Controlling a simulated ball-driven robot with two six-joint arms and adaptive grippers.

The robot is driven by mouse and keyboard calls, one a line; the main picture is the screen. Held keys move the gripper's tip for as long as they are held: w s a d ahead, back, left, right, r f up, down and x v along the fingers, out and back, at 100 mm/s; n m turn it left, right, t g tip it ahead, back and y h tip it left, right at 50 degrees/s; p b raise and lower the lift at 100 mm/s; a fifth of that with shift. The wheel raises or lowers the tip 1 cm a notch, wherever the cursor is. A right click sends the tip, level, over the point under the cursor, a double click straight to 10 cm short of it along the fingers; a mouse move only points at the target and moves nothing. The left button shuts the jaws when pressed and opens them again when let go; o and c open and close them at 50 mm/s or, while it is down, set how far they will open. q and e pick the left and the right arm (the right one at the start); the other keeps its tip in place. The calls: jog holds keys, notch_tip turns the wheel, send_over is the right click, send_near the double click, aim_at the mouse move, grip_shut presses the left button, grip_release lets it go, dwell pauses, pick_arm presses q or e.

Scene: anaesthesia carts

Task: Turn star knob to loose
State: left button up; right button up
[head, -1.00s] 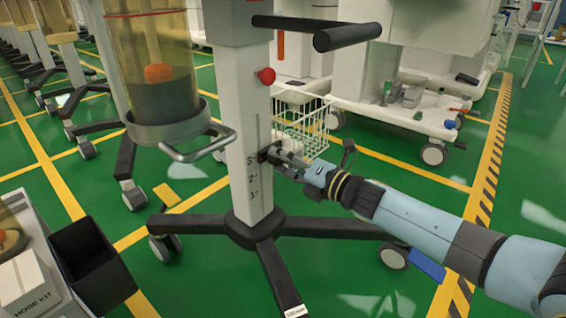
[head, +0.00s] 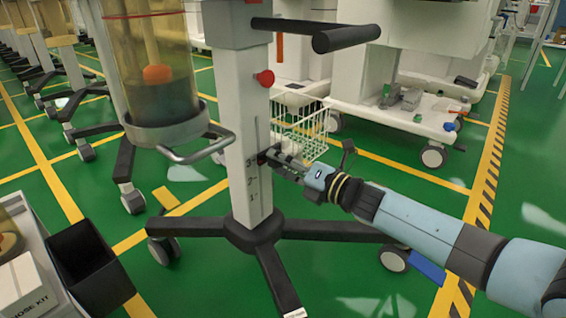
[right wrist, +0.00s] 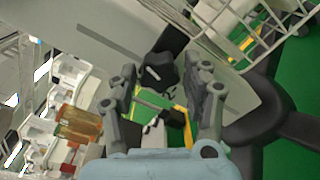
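The black star knob (head: 263,156) sits on the slotted face of the white column (head: 246,150), by the mark 3. In the right wrist view the knob (right wrist: 161,72) is dark with a short pale line on it, between my fingertips. My right gripper (head: 280,159) points at the knob from the right. In the right wrist view its two fingers (right wrist: 166,78) are spread on either side of the knob, with visible gaps; I see no clear contact. The knob's far side is hidden. My left gripper is out of view.
A red knob (head: 264,78) sits higher on the column, below a black handle (head: 345,37). A white wire basket (head: 303,130) is close behind my right gripper. Black stand legs (head: 325,229) spread below. A black bin (head: 90,268) stands at the lower left.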

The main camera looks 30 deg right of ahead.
jog(key=v, duration=1.2)
